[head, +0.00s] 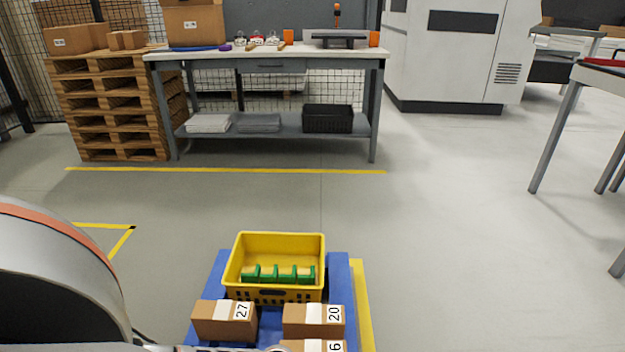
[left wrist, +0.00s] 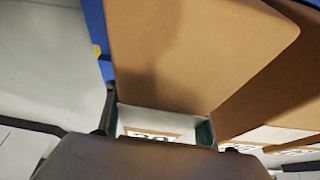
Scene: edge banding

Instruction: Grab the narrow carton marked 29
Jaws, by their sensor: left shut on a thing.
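In the left wrist view, my left gripper (left wrist: 158,118) is shut on a brown carton (left wrist: 175,55), with one finger at each side of it. The carton has a white label strip between the fingers; its black digits are cut off by the gripper body, so I cannot read the number for certain. In the head view, my left arm comes in from the left, but its gripper is below the picture. No label reading 29 shows clearly there. My right gripper is in neither view.
A blue platform (head: 339,275) bears a yellow crate (head: 274,241) with green parts. Cartons marked 27 (head: 212,322) and 20 (head: 303,322) stand before it, and another ending in 6 (head: 297,346) is partly cut off. Open floor surrounds it; a workbench (head: 265,56) stands behind.

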